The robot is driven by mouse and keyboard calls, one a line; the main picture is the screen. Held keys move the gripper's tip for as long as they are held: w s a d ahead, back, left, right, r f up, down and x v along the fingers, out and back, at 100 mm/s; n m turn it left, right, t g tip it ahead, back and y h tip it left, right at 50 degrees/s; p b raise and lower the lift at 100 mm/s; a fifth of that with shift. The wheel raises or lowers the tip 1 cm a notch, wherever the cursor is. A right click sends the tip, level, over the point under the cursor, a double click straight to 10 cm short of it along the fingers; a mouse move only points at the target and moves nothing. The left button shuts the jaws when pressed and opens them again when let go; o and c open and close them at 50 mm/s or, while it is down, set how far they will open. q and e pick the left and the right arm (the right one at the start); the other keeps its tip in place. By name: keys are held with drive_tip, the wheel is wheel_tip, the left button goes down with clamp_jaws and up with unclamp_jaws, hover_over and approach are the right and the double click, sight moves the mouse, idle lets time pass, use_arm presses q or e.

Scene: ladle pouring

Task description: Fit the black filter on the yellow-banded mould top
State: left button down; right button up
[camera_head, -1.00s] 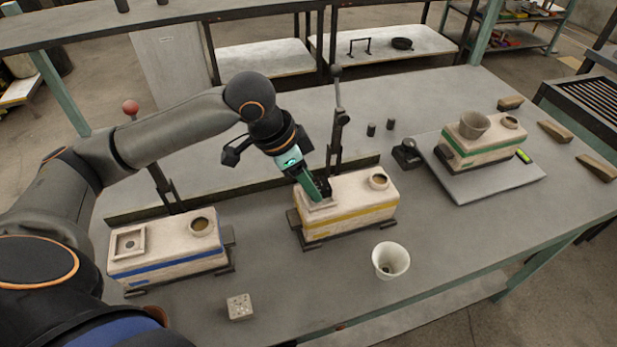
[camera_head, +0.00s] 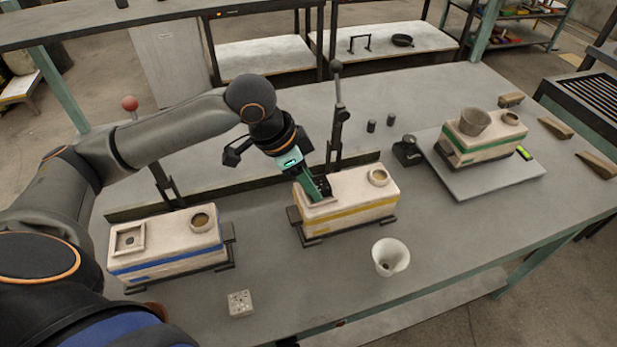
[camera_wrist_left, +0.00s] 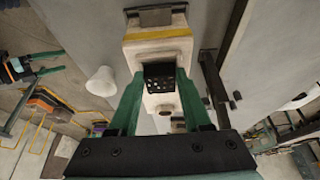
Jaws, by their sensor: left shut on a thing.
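The yellow-banded mould (camera_head: 350,212) stands in the middle of the bench, with a square recess at its left end and a round hole at its right end. My left gripper (camera_head: 318,190) points down at the square recess, shut on the black filter (camera_head: 325,186). In the left wrist view the perforated black filter (camera_wrist_left: 160,79) sits between my green fingers, at the mould top. I cannot tell whether it is fully seated in the recess. My right gripper (camera_wrist_left: 48,64) shows only at the left of the wrist view, with its fingers apart and empty.
A blue-banded mould (camera_head: 170,259) stands left, and a pale perforated block (camera_head: 240,304) lies in front. A white cup (camera_head: 390,257) stands front right. A green-banded mould (camera_head: 485,152) sits on a grey plate (camera_head: 500,187). An upright lever (camera_head: 339,120) stands close behind my left gripper.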

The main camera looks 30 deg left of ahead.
use_arm(q)
drive_tip(key=shift+s+f, duration=0.1)
drive_tip(key=shift+f, duration=0.4)
drive_tip(key=c, duration=0.6)
unclamp_jaws()
drive_tip(key=o, duration=0.3)
drive_tip(key=shift+s+f, duration=0.1)
drive_tip(key=shift+f, duration=0.05)
drive_tip(key=v, duration=0.4)
drive_tip(key=p+v, duration=0.1)
drive_tip(key=v, duration=0.8)
drive_tip(key=shift+w, duration=0.3)
drive_tip(key=shift+s, duration=0.1)
